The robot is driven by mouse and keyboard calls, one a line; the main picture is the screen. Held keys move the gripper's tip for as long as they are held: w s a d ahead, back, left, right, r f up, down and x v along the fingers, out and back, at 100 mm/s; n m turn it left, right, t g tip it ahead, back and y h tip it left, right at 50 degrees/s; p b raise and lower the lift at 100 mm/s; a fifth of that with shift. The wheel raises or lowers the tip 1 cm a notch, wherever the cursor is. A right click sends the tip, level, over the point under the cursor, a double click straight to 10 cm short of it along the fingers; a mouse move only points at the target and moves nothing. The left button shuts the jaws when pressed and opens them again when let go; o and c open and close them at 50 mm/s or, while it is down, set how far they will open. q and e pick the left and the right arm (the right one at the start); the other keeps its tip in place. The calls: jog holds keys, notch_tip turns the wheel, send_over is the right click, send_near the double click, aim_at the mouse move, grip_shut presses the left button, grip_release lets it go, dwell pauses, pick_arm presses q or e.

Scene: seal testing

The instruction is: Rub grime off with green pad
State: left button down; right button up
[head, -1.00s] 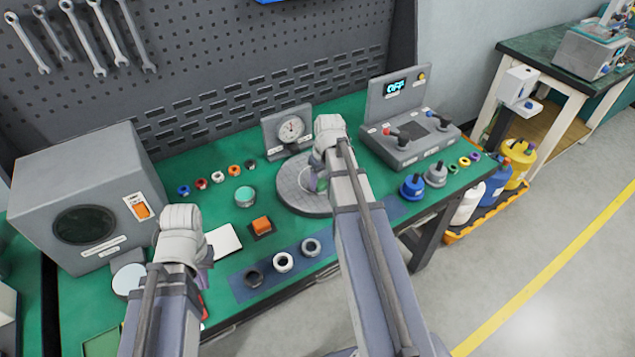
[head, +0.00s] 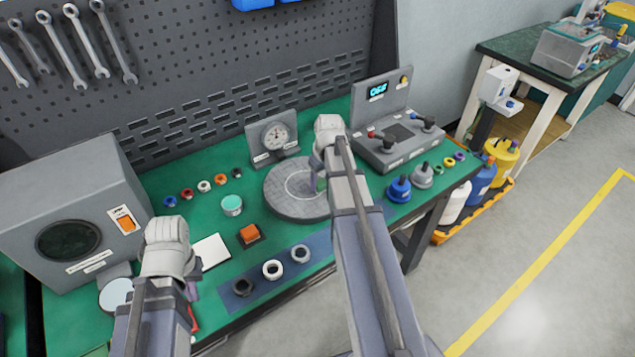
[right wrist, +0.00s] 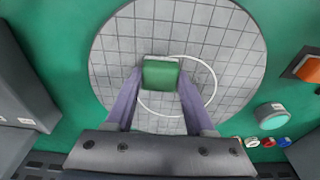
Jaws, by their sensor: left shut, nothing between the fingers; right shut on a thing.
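A round grey gridded plate (head: 278,207) lies on the green bench; it fills much of the right wrist view (right wrist: 120,50). A thin white ring (right wrist: 213,88) shows on it. My right gripper (head: 319,182) is over the plate's right part in the head view, its arm hiding some of it. In the right wrist view its purple fingers (right wrist: 160,85) are shut on a green pad (right wrist: 160,73). The pad overlaps the ring's edge; whether it touches the plate I cannot tell. No distinct grime shows. My left gripper (head: 190,292) is shut and empty at the front left, partly hidden by its arm.
A dial gauge (head: 274,137) stands behind the plate, and a control box (head: 395,145) to its right.

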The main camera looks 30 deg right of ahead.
aim_at(297, 199)
pick_arm(q)
jog(key=shift+r, duration=0.1)
pick_arm(e)
jog(key=shift+w+d, duration=0.15)
jog(key=shift+d, duration=1.1)
pick_arm(q)
jog(key=shift+f, duration=0.2)
pick_arm(e)
jog(key=shift+f, duration=0.1)
jog(key=shift+c, duration=0.5)
pick_arm(q)
jog(key=shift+r, duration=0.15)
pick_arm(e)
jog(key=shift+a, duration=1.8)
jog(key=shift+s+a, duration=0.2)
jog(key=shift+a, duration=0.75)
jog(key=shift+s+a, duration=0.15)
jog(key=shift+a, duration=0.75)
jog(key=shift+a, duration=1.75)
